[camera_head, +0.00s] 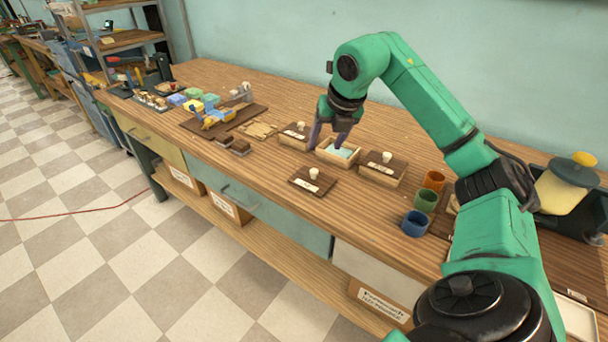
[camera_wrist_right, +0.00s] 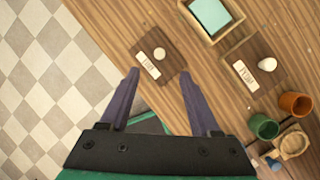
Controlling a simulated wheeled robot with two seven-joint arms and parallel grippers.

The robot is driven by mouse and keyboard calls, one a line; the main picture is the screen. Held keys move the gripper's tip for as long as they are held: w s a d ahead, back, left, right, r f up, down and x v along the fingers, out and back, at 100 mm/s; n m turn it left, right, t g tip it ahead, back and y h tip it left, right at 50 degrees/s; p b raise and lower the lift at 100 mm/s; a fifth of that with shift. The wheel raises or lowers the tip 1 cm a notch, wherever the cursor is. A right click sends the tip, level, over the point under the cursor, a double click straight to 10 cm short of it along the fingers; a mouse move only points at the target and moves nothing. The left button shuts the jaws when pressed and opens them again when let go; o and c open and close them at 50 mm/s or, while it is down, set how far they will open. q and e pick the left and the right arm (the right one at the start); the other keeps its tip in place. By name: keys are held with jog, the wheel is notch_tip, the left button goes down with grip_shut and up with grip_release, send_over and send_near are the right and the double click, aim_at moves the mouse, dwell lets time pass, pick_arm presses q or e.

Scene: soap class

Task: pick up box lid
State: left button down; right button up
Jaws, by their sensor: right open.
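A dark brown box lid (camera_head: 313,181) with a white round knob and a pale label lies flat near the table's front edge. Behind it stands an open wooden box (camera_head: 338,152) with a pale blue block inside. My right gripper (camera_head: 328,143) is open and empty, its fingers pointing down and overlapping the open box in the head view. In the right wrist view the lid (camera_wrist_right: 171,67) lies ahead of the open fingertips (camera_wrist_right: 159,72), its knob roughly between their lines. The fingers look apart from the lid. My left gripper is not in view.
Lidded boxes stand left (camera_head: 295,136) and right (camera_head: 382,167) of the open box. Orange (camera_head: 434,180), green (camera_head: 426,199) and blue (camera_head: 415,223) cups stand to the right. A wooden board (camera_head: 245,118) with soaps nearby is left. Bare table surrounds the lid.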

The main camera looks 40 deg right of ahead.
send_near(315, 171)
jog(key=x, duration=0.2)
jog(key=shift+d+f, duration=0.15)
jog(key=shift+f, duration=0.2)
jog(key=p+x, duration=0.1)
jog(key=x, duration=0.5)
jog(key=shift+w+f, duration=0.1)
jog(key=shift+w, duration=0.15)
jog(key=c, duration=0.9)
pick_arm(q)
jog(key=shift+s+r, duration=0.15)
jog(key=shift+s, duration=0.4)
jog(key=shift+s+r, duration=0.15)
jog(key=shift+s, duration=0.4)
pick_arm(e)
grip_shut()
